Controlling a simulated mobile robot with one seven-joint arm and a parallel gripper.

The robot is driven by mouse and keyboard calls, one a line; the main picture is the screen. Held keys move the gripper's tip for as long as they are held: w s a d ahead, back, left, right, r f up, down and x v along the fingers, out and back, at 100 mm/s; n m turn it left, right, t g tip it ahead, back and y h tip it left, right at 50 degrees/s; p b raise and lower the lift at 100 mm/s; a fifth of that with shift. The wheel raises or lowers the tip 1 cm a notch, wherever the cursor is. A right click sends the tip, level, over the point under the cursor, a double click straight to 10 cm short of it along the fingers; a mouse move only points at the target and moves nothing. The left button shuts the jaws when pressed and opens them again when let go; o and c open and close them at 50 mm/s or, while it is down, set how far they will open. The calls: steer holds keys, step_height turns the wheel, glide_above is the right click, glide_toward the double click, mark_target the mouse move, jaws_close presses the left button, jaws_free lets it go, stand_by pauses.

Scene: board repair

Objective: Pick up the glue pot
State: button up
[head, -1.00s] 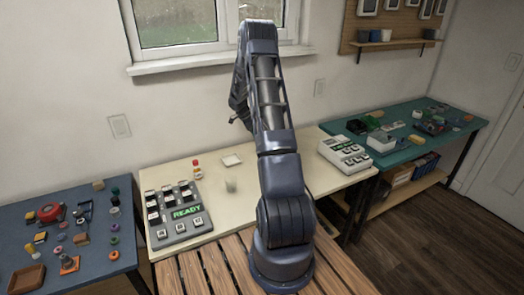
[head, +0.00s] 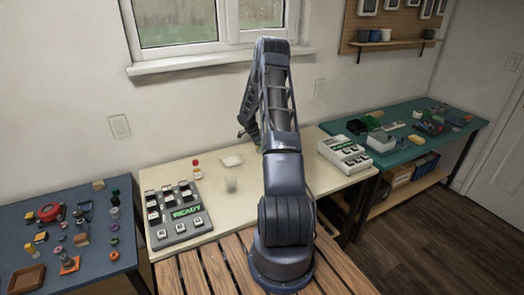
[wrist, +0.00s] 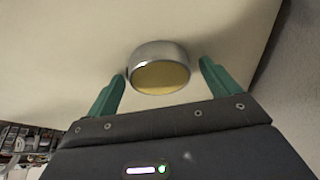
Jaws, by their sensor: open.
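In the wrist view, a round metal-rimmed pot (wrist: 160,68) with a flat yellowish face, which looks like the glue pot, shows against the cream table. It lies between and just beyond the two green fingertips (wrist: 162,72) of my gripper. The gripper is open and empty, with a gap to the pot on each side. My gripper is mostly hidden behind my arm there.
A grey keypad with a READY display (head: 177,213) is to the left, and a white device (head: 344,154) to the right. The wall and window sill (head: 200,65) are close behind.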

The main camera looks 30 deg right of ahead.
steer(key=c, duration=1.2)
steer(key=shift+r, duration=0.15)
